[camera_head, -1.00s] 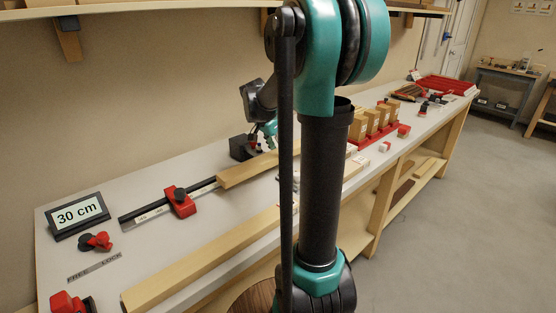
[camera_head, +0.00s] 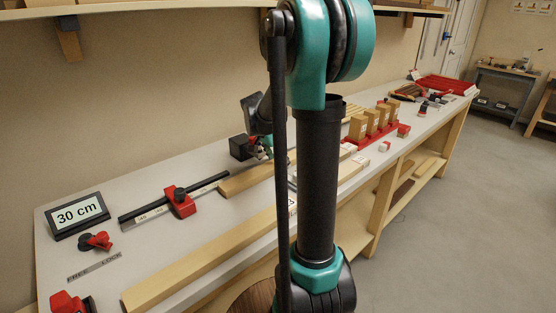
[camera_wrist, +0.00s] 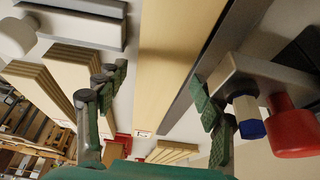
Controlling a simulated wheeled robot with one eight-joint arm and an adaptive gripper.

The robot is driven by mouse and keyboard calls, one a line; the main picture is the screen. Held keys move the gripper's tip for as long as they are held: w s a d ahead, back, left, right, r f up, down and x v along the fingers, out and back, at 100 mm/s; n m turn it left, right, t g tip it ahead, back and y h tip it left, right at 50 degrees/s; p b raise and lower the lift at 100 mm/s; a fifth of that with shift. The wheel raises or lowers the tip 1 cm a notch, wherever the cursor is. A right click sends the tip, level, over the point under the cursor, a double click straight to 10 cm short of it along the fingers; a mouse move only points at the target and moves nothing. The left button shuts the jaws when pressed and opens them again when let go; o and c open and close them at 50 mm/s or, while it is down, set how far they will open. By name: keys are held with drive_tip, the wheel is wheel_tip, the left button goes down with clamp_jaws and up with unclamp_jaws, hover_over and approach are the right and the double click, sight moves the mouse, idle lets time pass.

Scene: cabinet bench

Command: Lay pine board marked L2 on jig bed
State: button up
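A pale pine board (camera_head: 245,181) lies along the dark rail (camera_head: 150,213) in the head view; my arm hides its far end. In the wrist view a pale board (camera_wrist: 172,60) runs between my fingers, with a small label at its end that I cannot read clearly. My gripper (camera_wrist: 158,97) is open, its two green-and-grey fingers apart on either side of this board; I see no grip on it. I cannot tell which board is L2. The jig bed is not clearly distinguishable; the rail carries a scale and a red stop (camera_head: 180,201).
A layered board stack (camera_wrist: 45,80) is left of my fingers. A red knob (camera_wrist: 292,125) and blue knob sit close at right. In the head view are a 30 cm sign (camera_head: 77,214), a long wooden bar (camera_head: 205,262) along the front and red racks (camera_head: 372,135) with wooden blocks.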

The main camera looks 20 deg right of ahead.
drive_tip(key=v, duration=1.2)
